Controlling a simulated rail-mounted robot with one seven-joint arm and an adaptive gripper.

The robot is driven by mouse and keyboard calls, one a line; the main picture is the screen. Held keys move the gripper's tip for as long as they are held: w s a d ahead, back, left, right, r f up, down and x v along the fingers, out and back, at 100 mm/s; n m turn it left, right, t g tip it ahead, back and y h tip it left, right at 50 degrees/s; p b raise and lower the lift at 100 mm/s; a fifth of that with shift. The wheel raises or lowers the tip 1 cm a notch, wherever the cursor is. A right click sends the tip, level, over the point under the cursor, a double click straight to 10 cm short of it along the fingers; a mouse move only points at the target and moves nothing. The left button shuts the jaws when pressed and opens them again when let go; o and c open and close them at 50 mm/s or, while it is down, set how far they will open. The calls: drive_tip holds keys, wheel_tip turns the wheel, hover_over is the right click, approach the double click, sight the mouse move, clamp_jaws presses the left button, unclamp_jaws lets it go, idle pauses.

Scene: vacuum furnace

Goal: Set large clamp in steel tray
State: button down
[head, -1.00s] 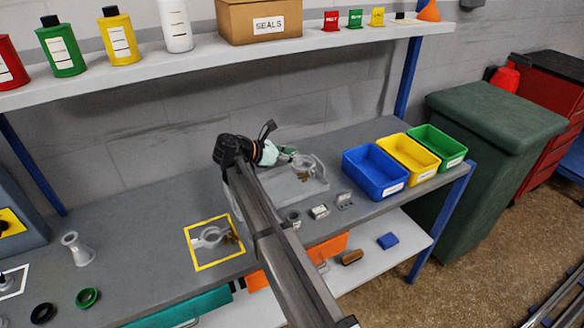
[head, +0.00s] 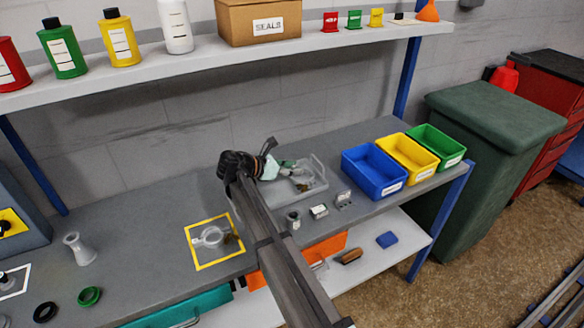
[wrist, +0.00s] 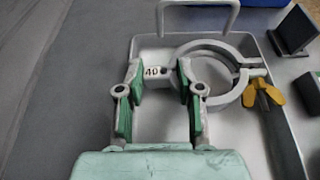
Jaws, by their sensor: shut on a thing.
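The large clamp (wrist: 182,60) is a grey metal ring with a tab marked 40 and a brass wing nut. My gripper (wrist: 160,88) is shut on that tab, between its green-padded fingers. In the head view, my gripper (head: 290,167) is low over the steel tray (head: 268,195), with the clamp (head: 304,180) inside the tray's outline. The tray (wrist: 140,43) is shallow and grey with a loop handle. I cannot tell whether the clamp touches the tray floor.
A similar clamp (head: 211,237) lies in a yellow square on the bench. Small metal parts (head: 319,211) stand in front of the tray. Blue (head: 374,171), yellow (head: 409,158) and green (head: 437,146) bins stand to its right. A shelf (head: 250,50) runs above.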

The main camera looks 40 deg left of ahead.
drive_tip(key=shift+f, duration=0.5)
drive_tip(key=c, duration=0.8)
unclamp_jaws()
drive_tip(key=shift+f, duration=0.2)
drive_tip(key=shift+o, duration=0.2)
drive_tip(key=shift+a+r, duration=0.1)
drive_tip(key=shift+r, duration=0.1)
drive_tip(key=shift+r, duration=0.25)
drive_tip(key=b+v, duration=0.1)
drive_tip(key=v, duration=1.1)
drive_tip(key=shift+r+b, duration=0.25)
drive_tip(key=shift+b, duration=0.1)
